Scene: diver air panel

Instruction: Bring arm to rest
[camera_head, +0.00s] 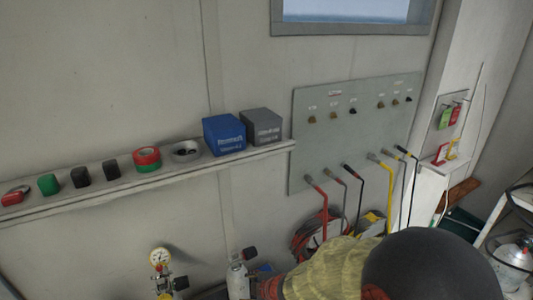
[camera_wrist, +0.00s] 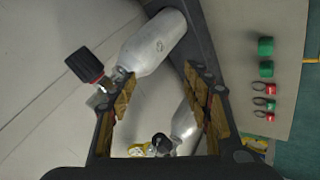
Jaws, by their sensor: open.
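My gripper (camera_wrist: 162,95) shows in the wrist view with its two tan-padded fingers spread apart, and nothing is held between them. A silver cylinder (camera_wrist: 155,43) with a black valve knob (camera_wrist: 84,64) shows beyond the fingertips at the upper left. A second silver cylinder (camera_wrist: 186,125) and a yellow gauge (camera_wrist: 140,149) show in the gap between the fingers. In the head view my arm, with a dark round joint and a yellowish cover, fills the bottom right. My gripper's fingers cannot be made out there.
A wall shelf (camera_head: 110,197) holds a blue box (camera_head: 224,134), a grey box (camera_head: 262,127) and several caps. A grey panel (camera_head: 300,110) with hanging hoses is at right. A gauge (camera_head: 159,257) and a cylinder (camera_head: 238,280) stand below the shelf, close to my arm.

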